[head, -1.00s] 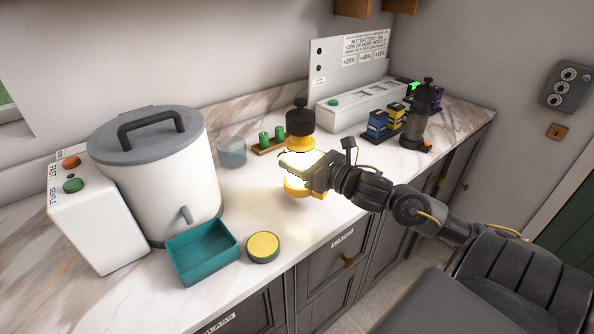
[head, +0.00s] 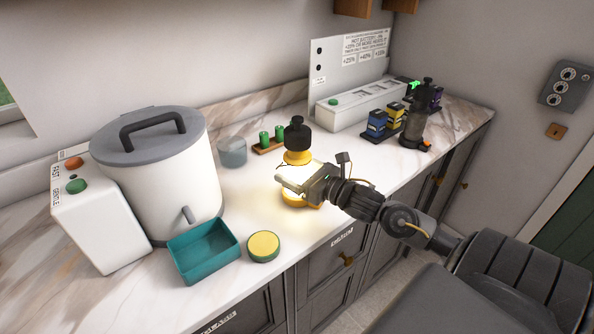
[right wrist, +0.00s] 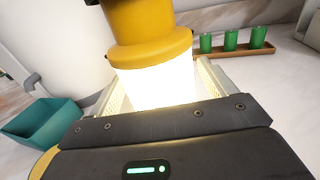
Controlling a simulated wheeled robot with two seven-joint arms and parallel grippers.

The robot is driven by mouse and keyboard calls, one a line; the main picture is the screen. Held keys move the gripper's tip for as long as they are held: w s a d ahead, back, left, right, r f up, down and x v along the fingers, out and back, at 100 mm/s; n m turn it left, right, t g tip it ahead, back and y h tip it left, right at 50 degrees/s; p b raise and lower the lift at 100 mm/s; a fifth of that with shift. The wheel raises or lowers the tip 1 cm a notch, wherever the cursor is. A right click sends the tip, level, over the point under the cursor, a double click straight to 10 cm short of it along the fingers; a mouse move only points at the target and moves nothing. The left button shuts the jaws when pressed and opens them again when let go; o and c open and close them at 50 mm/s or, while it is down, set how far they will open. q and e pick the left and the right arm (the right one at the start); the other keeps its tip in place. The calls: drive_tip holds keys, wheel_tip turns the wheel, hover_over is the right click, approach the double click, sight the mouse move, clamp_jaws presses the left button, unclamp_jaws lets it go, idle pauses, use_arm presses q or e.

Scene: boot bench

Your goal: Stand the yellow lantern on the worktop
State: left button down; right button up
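The yellow lantern (head: 297,157) has a black top, a yellow collar and base, and a bright glowing middle. It is upright above or on the pale marble worktop (head: 330,222); I cannot tell whether its base touches. My right gripper (head: 287,181) is closed around the glowing middle from the front right. In the right wrist view the lantern's yellow collar (right wrist: 150,28) is above the glowing part, with a finger on each side. The lantern's base is partly hidden by the gripper. My left gripper is not in view.
A teal tray (head: 204,270) and a yellow-topped round tin (head: 263,247) are near the front edge. A white lidded pot (head: 165,180) stands left. Green cylinders on a wooden holder (head: 268,148) are behind. Blue blocks (head: 376,125) and a dark lantern (head: 418,125) stand right.

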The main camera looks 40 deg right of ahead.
drive_tip(key=shift+r, duration=0.1)
drive_tip(key=shift+s, duration=0.25)
drive_tip(key=b+v, duration=0.2)
drive_tip(key=v, duration=0.8)
drive_tip(key=shift+s+d, duration=0.2)
drive_tip(key=shift+s, duration=0.5)
